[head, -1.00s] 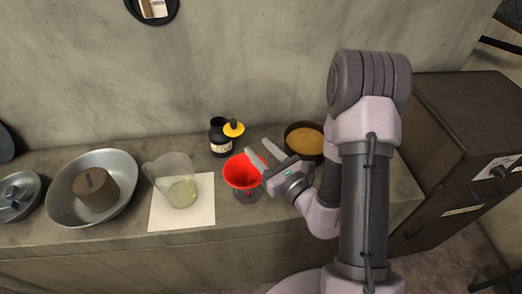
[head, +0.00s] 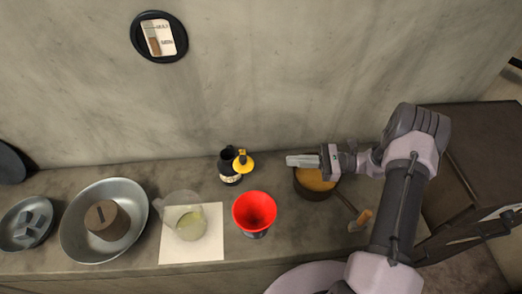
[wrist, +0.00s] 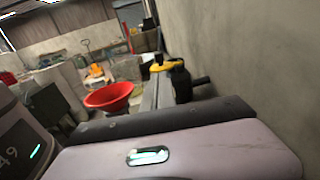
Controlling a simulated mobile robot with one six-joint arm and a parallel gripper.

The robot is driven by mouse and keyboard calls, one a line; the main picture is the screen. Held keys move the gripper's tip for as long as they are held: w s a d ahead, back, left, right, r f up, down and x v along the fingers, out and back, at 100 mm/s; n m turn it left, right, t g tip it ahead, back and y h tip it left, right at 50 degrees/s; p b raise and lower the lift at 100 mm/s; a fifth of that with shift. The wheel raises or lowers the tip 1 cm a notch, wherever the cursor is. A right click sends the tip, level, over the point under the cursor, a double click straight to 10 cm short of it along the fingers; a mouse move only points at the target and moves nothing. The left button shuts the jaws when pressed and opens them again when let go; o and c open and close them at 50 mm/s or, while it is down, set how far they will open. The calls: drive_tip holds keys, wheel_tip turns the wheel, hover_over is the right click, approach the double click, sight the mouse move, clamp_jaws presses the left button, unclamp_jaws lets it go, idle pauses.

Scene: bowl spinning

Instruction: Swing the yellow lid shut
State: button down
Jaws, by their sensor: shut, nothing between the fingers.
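The yellow lid (head: 243,162) stands open on the right side of a small black jar (head: 229,172) with a pale label. The jar's dark mouth is uncovered. The lid also shows in the wrist view (wrist: 164,66), beside the dark jar (wrist: 181,83). My gripper (head: 288,160) is shut and empty. It points left above the pot's far rim, to the right of the lid, with a clear gap between fingertips and lid.
A red funnel (head: 255,210) stands in front of the jar. A brown pot (head: 312,190) with orange contents sits under my gripper. A glass beaker (head: 188,222) on a white sheet (head: 172,253) and a metal bowl (head: 76,250) are to the left. The wall (head: 270,90) is close behind.

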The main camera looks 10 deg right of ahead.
sight(243, 158)
drive_tip(key=w+a, duration=0.1)
drive_tip(key=a, duration=1)
drive_tip(key=shift+w+a+b, duration=0.25)
drive_tip(key=shift+a+b, duration=0.1)
drive_tip(key=shift+b, duration=0.1)
drive_tip(key=shift+r+t, duration=0.1)
drive_tip(key=shift+t, duration=0.3)
